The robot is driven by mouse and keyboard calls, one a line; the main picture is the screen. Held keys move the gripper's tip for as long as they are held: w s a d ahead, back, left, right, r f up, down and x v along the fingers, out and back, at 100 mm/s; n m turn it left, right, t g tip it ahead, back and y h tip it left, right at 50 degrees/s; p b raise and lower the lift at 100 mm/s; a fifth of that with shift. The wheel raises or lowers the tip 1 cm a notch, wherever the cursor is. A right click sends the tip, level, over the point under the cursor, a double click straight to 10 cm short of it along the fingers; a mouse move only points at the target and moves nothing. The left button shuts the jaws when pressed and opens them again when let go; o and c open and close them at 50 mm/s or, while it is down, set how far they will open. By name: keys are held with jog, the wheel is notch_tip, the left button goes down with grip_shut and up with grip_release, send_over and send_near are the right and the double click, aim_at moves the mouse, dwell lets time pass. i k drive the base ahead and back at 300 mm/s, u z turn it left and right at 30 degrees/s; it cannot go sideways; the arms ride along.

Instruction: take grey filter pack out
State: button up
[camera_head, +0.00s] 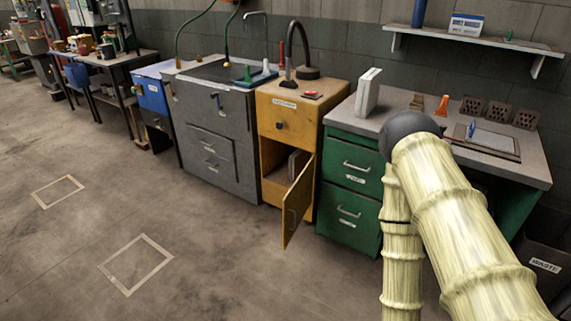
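The yellow cabinet (272,122) stands in the middle of the camera_head view, with its lower door (298,205) swung open toward me. Inside its lower compartment a grey-white upright slab (293,165) shows, partly hidden by the door; it may be the grey filter pack, but I cannot tell. Another pale grey-white box (368,92) stands upright on the green workbench to the right. My arm rises in the right foreground, bends at a dark round joint and goes down again. My gripper is not visible in this view.
The green workbench (352,160) stands right of the cabinet, with several perforated bricks (498,111) and a tray (482,142) on top. A grey sink unit (215,125) stands to the left. A waste bin (545,266) is at the lower right. The floor in front is clear.

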aim_at(297, 161)
jog(key=u, duration=0.8)
jog(key=i, duration=0.75)
jog(key=u, duration=1.1)
jog(key=i, duration=1.25)
jog(key=z, duration=0.95)
jog(key=i, duration=1.05)
jog(key=z, duration=1.05)
